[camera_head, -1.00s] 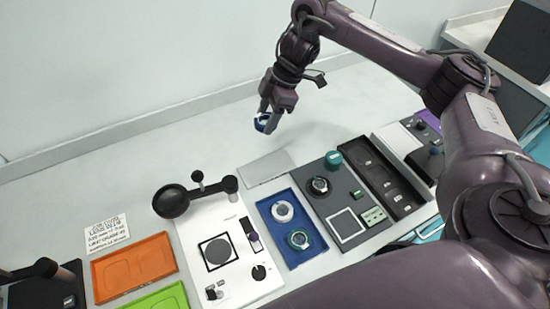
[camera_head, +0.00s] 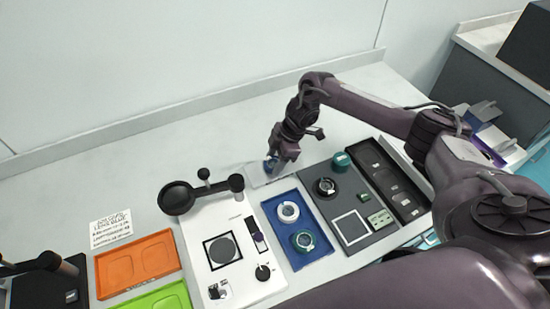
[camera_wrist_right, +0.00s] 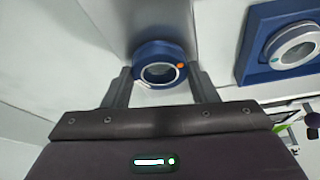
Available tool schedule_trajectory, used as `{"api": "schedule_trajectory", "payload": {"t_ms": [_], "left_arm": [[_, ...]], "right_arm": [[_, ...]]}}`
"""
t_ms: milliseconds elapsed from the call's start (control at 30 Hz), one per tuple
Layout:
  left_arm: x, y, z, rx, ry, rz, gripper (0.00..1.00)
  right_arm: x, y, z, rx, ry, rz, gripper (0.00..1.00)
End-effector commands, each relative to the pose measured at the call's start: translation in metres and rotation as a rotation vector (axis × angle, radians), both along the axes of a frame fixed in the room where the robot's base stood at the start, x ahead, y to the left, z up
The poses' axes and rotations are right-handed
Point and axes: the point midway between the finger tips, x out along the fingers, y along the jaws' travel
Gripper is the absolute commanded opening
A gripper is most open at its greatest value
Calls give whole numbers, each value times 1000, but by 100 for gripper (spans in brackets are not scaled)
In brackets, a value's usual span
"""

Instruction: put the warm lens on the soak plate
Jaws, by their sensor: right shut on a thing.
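A lens in a blue ring mount (camera_head: 270,165) is held between the fingers of my right gripper (camera_head: 275,162). In the right wrist view the blue ring (camera_wrist_right: 158,50) has an orange dot on its side, and a finger lies on each side of it. The pale, flat plate behind the blue tray, which looks like the soak plate (camera_head: 260,181), lies directly below the lens. The lens is over or on this plate; I cannot tell whether it touches. The gripper hides part of the plate.
A blue tray (camera_head: 271,213) with two ringed lenses is just in front. A white instrument board (camera_head: 205,243) with a black magnifier (camera_head: 176,198) stands left, a dark grey board (camera_head: 335,210) right. Orange (camera_head: 137,266) and green trays lie far left. The bench behind is clear.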

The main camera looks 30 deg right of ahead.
Motion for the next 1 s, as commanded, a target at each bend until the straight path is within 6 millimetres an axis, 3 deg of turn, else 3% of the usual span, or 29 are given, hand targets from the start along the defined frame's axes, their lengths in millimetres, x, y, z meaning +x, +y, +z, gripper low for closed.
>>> {"api": "schedule_trajectory", "payload": {"t_ms": [367, 400, 567, 833, 1000], "left_arm": [[0, 0, -3, 0, -1, 0, 36], [0, 0, -2, 0, -1, 0, 36], [1, 1, -2, 1, -1, 1, 36], [1, 2, -1, 3, -2, 1, 36], [1, 3, -4, 4, -2, 1, 36]], "right_arm": [[1, 0, -5, 1, -2, 1, 29], [0, 0, -4, -1, -2, 0, 55], [0, 0, -4, 0, -1, 1, 75], [0, 0, -3, 0, -1, 1, 75], [0, -6, 10, -1, -4, -2, 75]]}}
